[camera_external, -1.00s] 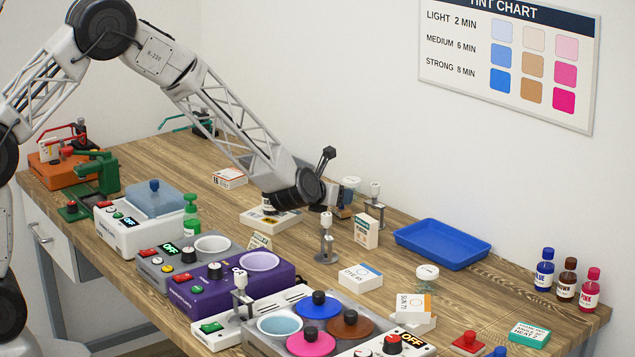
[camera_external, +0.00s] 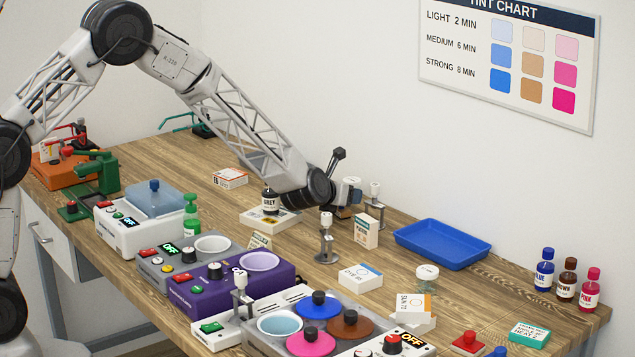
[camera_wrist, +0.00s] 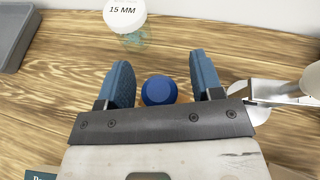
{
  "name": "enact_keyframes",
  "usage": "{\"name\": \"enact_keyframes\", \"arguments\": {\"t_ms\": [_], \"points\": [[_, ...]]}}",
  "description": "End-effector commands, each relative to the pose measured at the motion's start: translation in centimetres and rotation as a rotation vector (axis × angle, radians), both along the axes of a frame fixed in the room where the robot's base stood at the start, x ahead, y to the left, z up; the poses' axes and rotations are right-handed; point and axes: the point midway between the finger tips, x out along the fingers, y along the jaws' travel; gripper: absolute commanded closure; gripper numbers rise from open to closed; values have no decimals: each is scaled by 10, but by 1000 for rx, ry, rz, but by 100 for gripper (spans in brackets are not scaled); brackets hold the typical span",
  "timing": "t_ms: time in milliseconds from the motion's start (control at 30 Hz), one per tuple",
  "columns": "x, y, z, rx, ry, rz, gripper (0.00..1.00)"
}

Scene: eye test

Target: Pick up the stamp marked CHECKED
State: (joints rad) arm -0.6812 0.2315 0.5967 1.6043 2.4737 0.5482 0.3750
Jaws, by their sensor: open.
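In the wrist view a round dark-blue knob (camera_wrist: 159,90), seen from above, sits between the fingers of my gripper (camera_wrist: 160,64). It may be a stamp's handle; no marking on it can be read, and the word CHECKED shows nowhere. My gripper is open, one blue-padded finger on each side of the knob, with a visible gap on both sides. In the external view my gripper (camera_external: 346,211) is low over the back of the table, and the knob cannot be told apart there.
A jar lid marked 15 MM (camera_wrist: 124,12) is just beyond the fingers. A metal stand (camera_wrist: 258,98) is close to the right finger. A grey tray (camera_wrist: 14,42) is at upper left. Externally, a small box (camera_external: 367,232) stands near my gripper; a blue tray (camera_external: 441,245) lies farther right.

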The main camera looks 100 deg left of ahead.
Motion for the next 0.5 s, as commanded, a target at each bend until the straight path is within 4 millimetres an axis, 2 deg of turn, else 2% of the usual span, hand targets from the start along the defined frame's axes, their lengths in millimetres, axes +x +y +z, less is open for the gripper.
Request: {"name": "enact_keyframes", "arguments": {"t_ms": [500], "points": [[3,5,-3,0,0,0,40]]}}
